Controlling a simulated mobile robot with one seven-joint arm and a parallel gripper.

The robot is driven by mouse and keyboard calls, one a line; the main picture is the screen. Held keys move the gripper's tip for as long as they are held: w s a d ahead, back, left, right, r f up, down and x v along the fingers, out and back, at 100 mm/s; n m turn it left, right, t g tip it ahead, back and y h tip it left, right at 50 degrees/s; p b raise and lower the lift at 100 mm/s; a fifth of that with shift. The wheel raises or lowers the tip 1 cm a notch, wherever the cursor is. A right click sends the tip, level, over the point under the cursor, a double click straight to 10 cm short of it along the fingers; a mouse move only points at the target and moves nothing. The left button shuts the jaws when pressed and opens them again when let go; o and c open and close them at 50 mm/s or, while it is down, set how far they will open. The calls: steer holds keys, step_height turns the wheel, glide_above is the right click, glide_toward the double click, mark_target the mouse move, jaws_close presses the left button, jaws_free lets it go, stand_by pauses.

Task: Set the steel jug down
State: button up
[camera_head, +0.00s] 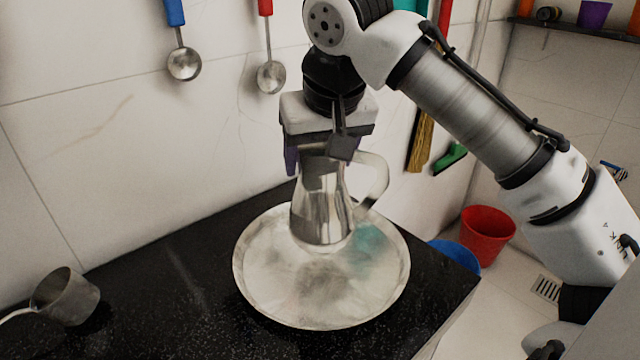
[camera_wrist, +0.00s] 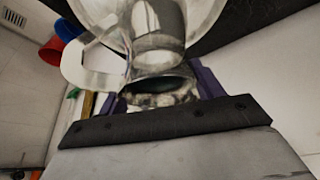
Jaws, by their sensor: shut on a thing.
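The steel jug (camera_head: 322,212) is upright, with its handle (camera_head: 376,182) to the right. My gripper (camera_head: 318,160) is above it and shut on its upper part. The jug is over the far half of a round pale metal tray (camera_head: 252,290) on the black counter. I cannot tell whether its base touches the tray. In the wrist view the jug (camera_wrist: 160,25) shows close up between the purple fingers (camera_wrist: 205,82), its handle to the left. The fingertips are partly hidden in the head view.
A small metal pot (camera_head: 66,297) is on the counter at the left. Two ladles (camera_head: 184,62) hang on the tiled wall behind. A red bucket (camera_head: 487,235) and a blue bucket (camera_head: 456,256) are on the floor beyond the counter's right edge. The tray's near part is clear.

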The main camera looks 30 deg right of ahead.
steer(key=shift+f+b, duration=1.15)
steer(key=shift+f, duration=0.5)
steer(key=shift+f, duration=0.2)
steer(key=o, duration=1.7)
steer(key=shift+o, duration=0.2)
steer(key=shift+r, duration=0.1)
steer(key=shift+r, duration=0.35)
steer(key=p+v, duration=0.1)
steer(key=v, duration=1)
steer(key=shift+s+r+p, duration=0.2)
steer(key=shift+r+p, duration=0.05)
steer(key=shift+p, duration=0.1)
